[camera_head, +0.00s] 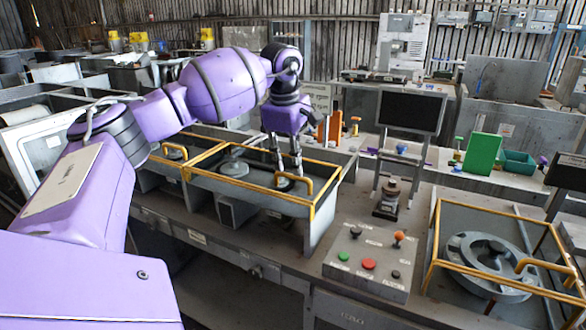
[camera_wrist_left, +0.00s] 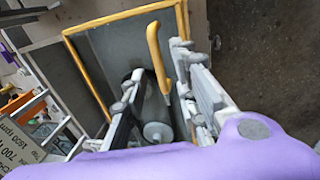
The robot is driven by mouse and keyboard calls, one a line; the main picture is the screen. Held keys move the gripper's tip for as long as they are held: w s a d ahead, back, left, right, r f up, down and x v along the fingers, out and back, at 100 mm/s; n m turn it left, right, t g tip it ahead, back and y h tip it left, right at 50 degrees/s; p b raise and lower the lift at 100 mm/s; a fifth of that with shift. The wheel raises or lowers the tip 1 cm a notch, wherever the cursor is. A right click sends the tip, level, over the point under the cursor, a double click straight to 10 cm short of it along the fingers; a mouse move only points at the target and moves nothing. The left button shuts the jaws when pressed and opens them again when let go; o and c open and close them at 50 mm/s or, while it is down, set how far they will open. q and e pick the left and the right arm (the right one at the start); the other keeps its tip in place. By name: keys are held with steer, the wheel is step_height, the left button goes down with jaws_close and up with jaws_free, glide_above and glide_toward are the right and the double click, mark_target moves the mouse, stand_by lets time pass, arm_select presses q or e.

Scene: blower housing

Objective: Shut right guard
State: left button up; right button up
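My left gripper (camera_head: 287,172) reaches down from above at the right end of the middle yellow-framed guard (camera_head: 240,184). A curved yellow handle (camera_head: 301,187) rises there, close beside the fingers. In the left wrist view the two fingers of my gripper (camera_wrist_left: 158,75) are spread apart, with the yellow handle (camera_wrist_left: 157,58) showing between them. I cannot tell whether they touch it. Another yellow-framed guard (camera_head: 432,264), with its own handle (camera_head: 540,268), is at the far right over a round grey housing (camera_head: 490,262). My right gripper is not in view.
A control box (camera_head: 368,265) with green, red and black buttons stands between the middle and right guards. A dark monitor (camera_head: 410,112) is behind it. A green block (camera_head: 482,154) and a teal bin (camera_head: 518,161) sit on the back bench.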

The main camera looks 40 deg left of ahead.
arm_select(q)
step_height(320, 180, up, 8)
steer(key=s, duration=0.1)
steer(key=shift+s+d+r, duration=0.15)
steer(key=shift+s+d, duration=0.05)
steer(key=shift+s, duration=0.1)
stand_by(0.3)
